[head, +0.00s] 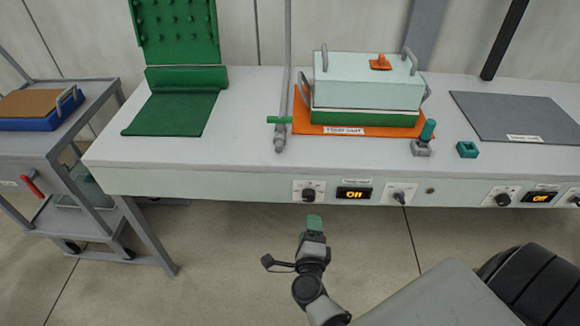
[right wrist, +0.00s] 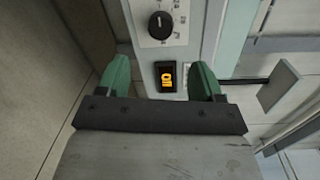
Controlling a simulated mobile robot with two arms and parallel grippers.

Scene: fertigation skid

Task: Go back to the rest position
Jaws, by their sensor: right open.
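My right gripper (head: 314,224) shows in the head view in front of the bench's front panel, below the left "Off" display (head: 354,193) and a little to its left. In the right wrist view, its two green fingers (right wrist: 159,72) stand apart with nothing between them. A black knob (right wrist: 160,24) and a lit display (right wrist: 167,77) on the panel show beyond the fingers. The gripper appears apart from the panel. My left gripper is in neither view.
The bench (head: 250,115) bears a lidded box (head: 365,82) on an orange mat (head: 303,122), a green mat (head: 172,112), a valve pipe (head: 279,135) and a grey mat (head: 520,115). A cart (head: 85,108) stands left. The floor before the bench is clear.

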